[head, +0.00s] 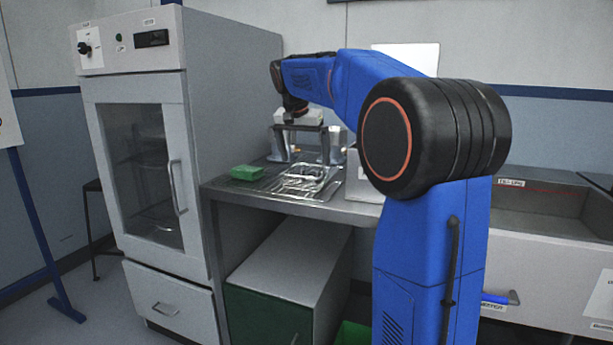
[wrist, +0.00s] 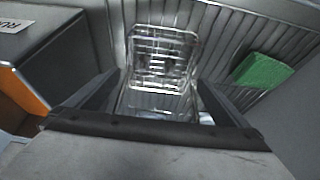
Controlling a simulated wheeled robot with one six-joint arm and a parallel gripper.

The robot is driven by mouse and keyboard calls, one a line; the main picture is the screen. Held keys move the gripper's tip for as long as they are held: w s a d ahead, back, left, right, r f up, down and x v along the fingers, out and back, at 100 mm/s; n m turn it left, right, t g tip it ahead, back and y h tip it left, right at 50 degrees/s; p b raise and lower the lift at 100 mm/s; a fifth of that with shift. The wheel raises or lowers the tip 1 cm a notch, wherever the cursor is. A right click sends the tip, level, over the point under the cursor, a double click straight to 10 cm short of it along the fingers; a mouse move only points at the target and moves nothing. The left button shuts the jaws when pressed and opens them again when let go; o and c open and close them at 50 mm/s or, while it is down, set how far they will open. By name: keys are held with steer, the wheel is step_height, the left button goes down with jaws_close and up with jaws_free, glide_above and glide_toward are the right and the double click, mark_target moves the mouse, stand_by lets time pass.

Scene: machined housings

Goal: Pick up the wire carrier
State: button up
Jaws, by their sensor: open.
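The wire carrier (head: 303,178) is a shiny wire basket on the ribbed metal worktop, just below my gripper in the head view. In the wrist view the wire carrier (wrist: 160,62) shows between and beyond my fingers, its near part partly hidden by the gripper body. My gripper (head: 307,140) points down above it, its fingers spread wide. In the wrist view my gripper (wrist: 158,95) has one finger on each side of the carrier, with nothing held. Whether the fingers touch the wire cannot be told.
A green block (head: 247,173) lies left of the carrier on the worktop; it also shows in the wrist view (wrist: 263,70). A grey box with an orange side (wrist: 52,52) stands close at left in the wrist view. A tall oven cabinet (head: 140,140) borders the worktop's left side.

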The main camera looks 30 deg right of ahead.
steer(key=shift+x, duration=3.25)
steer(key=shift+s+a+f, duration=0.1)
steer(key=shift+a, duration=0.1)
steer(key=c, duration=0.8)
